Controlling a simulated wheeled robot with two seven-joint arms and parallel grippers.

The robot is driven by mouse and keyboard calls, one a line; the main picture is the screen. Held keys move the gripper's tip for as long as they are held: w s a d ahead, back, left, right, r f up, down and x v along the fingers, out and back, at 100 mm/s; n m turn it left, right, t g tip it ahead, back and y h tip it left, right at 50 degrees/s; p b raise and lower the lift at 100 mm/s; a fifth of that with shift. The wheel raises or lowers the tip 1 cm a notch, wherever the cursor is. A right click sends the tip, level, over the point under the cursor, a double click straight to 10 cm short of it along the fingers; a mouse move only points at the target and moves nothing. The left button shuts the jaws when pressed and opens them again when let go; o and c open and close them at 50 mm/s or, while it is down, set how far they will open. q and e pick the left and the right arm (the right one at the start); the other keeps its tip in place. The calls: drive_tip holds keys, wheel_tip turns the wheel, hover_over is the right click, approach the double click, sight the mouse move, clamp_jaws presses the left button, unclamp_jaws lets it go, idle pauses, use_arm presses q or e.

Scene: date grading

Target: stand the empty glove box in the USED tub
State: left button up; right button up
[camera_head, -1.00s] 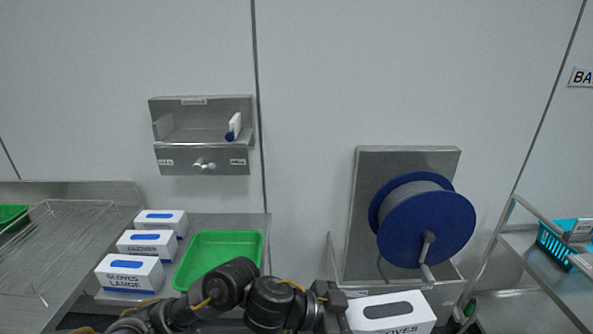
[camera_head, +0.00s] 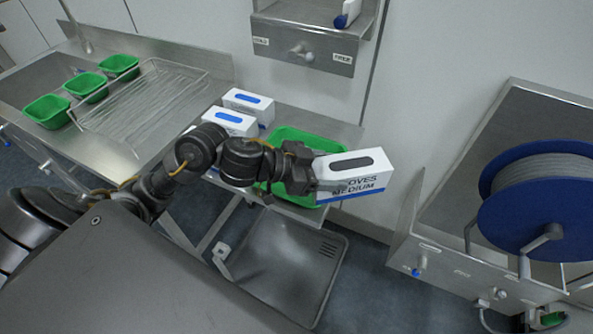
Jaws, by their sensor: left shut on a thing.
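My left gripper (camera_head: 314,184) is shut on a white glove box (camera_head: 362,180) marked GLOVES MEDIUM. The box has a dark open slot on top and a blue band along its lower edge. It is held roughly level, in front of the right part of a green tub (camera_head: 283,135) on the steel shelf. The arm and box hide part of the tub; I cannot read any label on it. I cannot tell how high the box is above its rim. My right gripper is not in view.
Glove boxes with blue slots (camera_head: 248,103) stand left of the tub, partly behind my arm. A wall dispenser (camera_head: 306,42) hangs above. A blue reel (camera_head: 545,205) stands at right. A wire rack (camera_head: 150,105) and small green tubs (camera_head: 47,108) are at left.

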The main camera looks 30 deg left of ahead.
use_arm(q)
drive_tip(key=s+a+r+n+t+y+b, duration=0.1)
drive_tip(key=s+a+r+b, duration=0.2)
drive_tip(key=a, duration=0.8)
drive_tip(key=s+a+b, duration=0.2)
drive_tip(key=s+a, duration=0.2)
drive_tip(key=a, duration=0.7)
drive_tip(key=shift+w+d+f, duration=0.9)
drive_tip(key=shift+w+f, duration=1.2)
drive_tip(key=shift+f, duration=0.05)
drive_tip(key=shift+w+d+f, duration=0.95)
drive_tip(key=shift+w+f, duration=1.1)
drive_tip(key=shift+f, duration=0.1)
drive_tip(key=shift+w+d+f, duration=0.9)
drive_tip(key=shift+w+f, duration=1.2)
drive_tip(key=shift+f, duration=0.05)
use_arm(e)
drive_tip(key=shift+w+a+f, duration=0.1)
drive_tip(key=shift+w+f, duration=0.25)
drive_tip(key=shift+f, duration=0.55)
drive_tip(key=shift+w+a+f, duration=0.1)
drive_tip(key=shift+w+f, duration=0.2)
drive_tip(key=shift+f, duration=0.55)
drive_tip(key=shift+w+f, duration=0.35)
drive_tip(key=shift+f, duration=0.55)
use_arm(q)
drive_tip(key=o, duration=1)
drive_tip(key=shift+f, duration=0.1)
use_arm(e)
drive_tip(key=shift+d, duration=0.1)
